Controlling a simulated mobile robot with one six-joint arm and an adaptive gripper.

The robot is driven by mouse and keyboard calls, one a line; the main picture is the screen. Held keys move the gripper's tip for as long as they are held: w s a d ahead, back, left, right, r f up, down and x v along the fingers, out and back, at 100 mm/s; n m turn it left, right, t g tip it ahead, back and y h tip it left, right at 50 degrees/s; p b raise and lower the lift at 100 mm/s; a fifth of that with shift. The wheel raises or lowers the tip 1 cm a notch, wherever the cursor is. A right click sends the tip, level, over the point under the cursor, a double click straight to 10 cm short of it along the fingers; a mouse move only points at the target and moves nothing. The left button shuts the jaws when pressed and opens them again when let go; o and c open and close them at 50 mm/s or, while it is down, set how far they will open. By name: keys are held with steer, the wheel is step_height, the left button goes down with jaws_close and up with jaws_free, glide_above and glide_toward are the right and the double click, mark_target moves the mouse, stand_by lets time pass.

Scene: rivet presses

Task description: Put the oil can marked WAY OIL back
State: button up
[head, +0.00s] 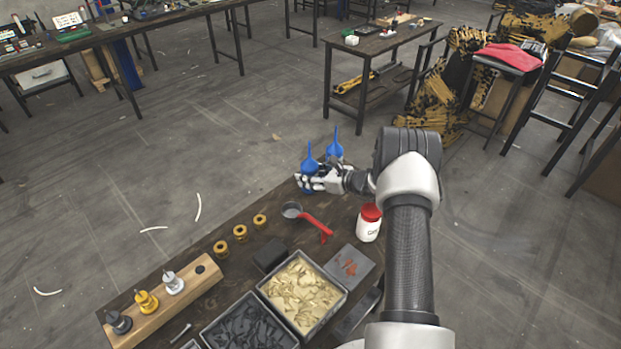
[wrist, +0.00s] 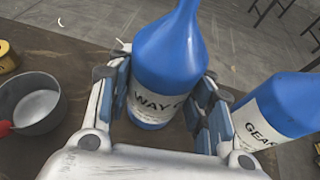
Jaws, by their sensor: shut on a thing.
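A blue oil can with a long spout (head: 309,166) stands upright at the far corner of the wooden bench (head: 225,293). In the wrist view its label (wrist: 157,105) reads "WAY O", with the rest hidden by a finger. My gripper (head: 318,183) is shut on this can, one finger on each side; it also shows in the wrist view (wrist: 165,105). A second blue can (head: 335,148) stands just right of it, and its label in the wrist view (wrist: 268,125) begins "GEAR". I cannot tell whether the held can touches the bench.
A grey pan with a red handle (head: 292,210) lies close to my gripper. A white jar with a red lid (head: 369,222), several brass rings (head: 240,232), a bin of tan parts (head: 300,290) and a wooden holder (head: 205,280) with an empty hole stand nearer.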

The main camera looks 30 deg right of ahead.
steer(key=o, duration=0.8)
steer(key=shift+f, duration=0.25)
steer(key=o, duration=0.4)
steer(key=shift+r, duration=0.1)
